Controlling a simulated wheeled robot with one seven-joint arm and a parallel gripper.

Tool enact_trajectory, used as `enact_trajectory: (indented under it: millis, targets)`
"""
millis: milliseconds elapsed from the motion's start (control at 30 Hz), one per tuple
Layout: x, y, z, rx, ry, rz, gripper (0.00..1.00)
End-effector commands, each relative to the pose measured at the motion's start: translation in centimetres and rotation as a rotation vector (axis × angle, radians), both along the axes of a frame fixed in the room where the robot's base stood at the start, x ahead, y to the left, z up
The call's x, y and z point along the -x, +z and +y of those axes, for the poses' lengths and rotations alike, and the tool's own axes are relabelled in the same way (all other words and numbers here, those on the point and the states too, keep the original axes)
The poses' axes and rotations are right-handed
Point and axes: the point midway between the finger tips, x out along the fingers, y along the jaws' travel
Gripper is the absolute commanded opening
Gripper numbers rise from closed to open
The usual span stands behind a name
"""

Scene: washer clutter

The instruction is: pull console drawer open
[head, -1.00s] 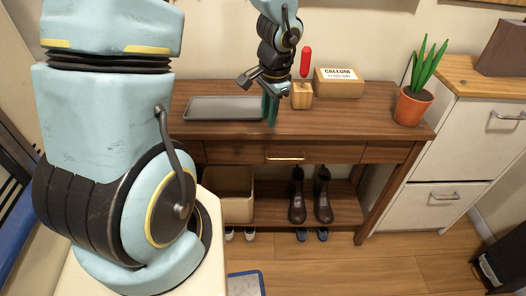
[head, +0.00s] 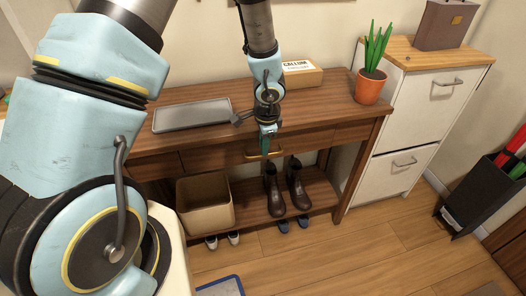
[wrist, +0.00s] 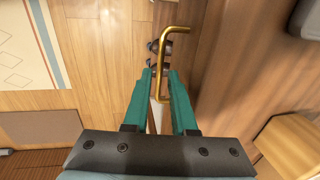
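The console (head: 200,138) is a dark wooden table with a drawer (head: 228,154) in its front, which looks closed. The drawer's brass handle (head: 264,155) is a bar that also shows in the wrist view (wrist: 163,60). My gripper (head: 266,147) has green fingers and is at the drawer front, by the handle. In the wrist view my gripper (wrist: 160,72) is open, with a gap between its fingertips. The near end of the handle shows between them; I cannot tell whether either finger touches it. My wrist hides part of the drawer front in the head view.
On the console top are a grey tray (head: 192,115), a cardboard box (head: 302,77) and a potted plant (head: 369,87). Below are a bin (head: 205,205) and brown boots (head: 273,191). A white cabinet (head: 396,140) stands right. The floor in front is mostly clear.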

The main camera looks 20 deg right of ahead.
Motion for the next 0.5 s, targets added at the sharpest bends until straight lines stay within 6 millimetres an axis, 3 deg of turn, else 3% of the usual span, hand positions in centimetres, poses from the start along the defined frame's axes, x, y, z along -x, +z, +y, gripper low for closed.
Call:
enact_trajectory:
  millis: [200,500]
  targets:
    - [-0.4,-2.4,-0.1,0.0,0.0,0.0,0.25]
    - [-0.6,-2.7,-0.1,0.001,0.002,-0.001,0.25]
